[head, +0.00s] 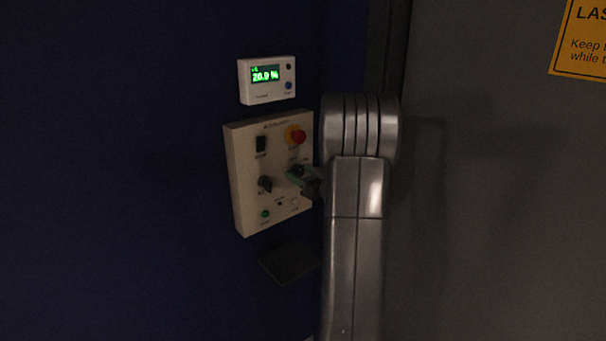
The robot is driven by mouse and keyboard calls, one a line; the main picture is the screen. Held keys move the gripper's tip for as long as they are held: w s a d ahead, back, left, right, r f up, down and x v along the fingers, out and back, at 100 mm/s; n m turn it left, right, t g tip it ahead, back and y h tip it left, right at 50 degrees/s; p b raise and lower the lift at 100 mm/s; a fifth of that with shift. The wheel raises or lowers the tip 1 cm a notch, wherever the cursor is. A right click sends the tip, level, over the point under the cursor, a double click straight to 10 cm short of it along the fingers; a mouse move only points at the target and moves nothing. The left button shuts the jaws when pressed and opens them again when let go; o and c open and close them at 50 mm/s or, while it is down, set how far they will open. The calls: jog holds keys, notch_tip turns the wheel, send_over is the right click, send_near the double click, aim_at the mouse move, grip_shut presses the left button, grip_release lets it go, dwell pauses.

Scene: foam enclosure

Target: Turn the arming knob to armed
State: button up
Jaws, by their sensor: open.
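A beige control panel (240,204) is mounted on the dark blue wall. A black rotary knob (265,184) sits at its left middle, with a label too small to read. A second dark knob-like control (296,171) sits to its right, partly covered by my gripper. I cannot tell which of the two is the arming knob, nor read their settings. Contact cannot be made out. My arm hides the panel's right edge and most of the gripper.
A red emergency button (298,136) on a yellow base and a black rocker switch (261,144) are on the upper panel. A green lamp (265,214) is at lower left. A white display box (246,86) hangs above; a dark plate (288,263) is below. A grey surface (480,200) fills the right.

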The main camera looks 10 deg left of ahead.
jog(key=c, duration=0.9)
jog(key=shift+c, duration=0.2)
jog(key=shift+r+m+p, duration=0.1)
jog(key=shift+m+p, duration=0.2)
jog(key=m+p, duration=0.3)
jog(key=m, duration=0.1)
jog(key=shift+m, duration=0.4)
jog(key=m+p, duration=0.2)
jog(key=m, duration=0.2)
jog(key=shift+w+d, duration=0.1)
jog(key=shift+m+p, duration=0.55)
jog(key=shift+m, duration=0.65)
jog(key=o, duration=0.9)
